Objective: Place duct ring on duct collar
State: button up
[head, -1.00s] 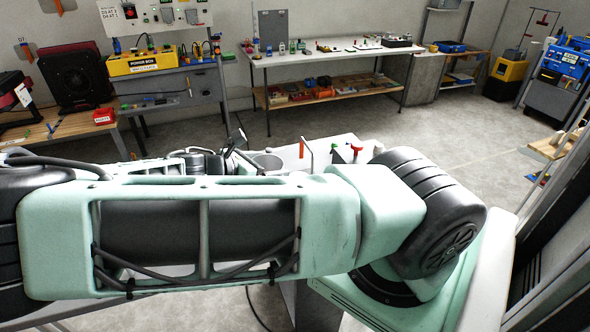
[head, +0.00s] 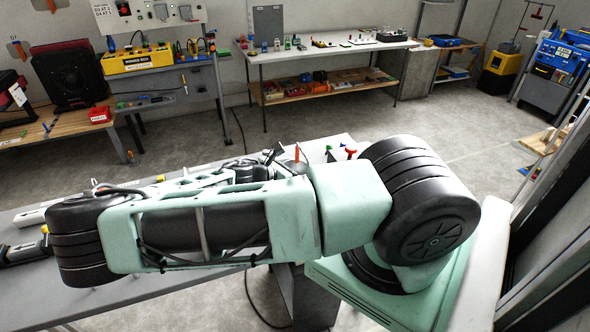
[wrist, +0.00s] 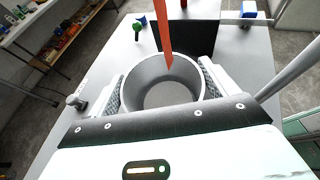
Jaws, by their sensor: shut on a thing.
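A grey, open, round ring (wrist: 149,68), which looks like the duct ring, fills the middle of the wrist view. My gripper (wrist: 162,84) is shut on it, with a textured pad against its left and right sides. A red-orange pointed piece (wrist: 171,35) hangs over the ring's far rim in the picture; whether they touch is unclear. In the head view my arm hides most of the gripper and the ring. I cannot pick out the duct collar for certain.
The grey worktable (head: 165,292) lies under my arm. Beyond the ring are a dark panel (wrist: 200,40), a green piece (wrist: 137,31) and a blue block (wrist: 249,9). A metal fitting (wrist: 76,102) stands at left. A back bench (head: 340,51) stands across open floor.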

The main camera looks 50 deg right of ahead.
jog(key=shift+f, duration=0.5)
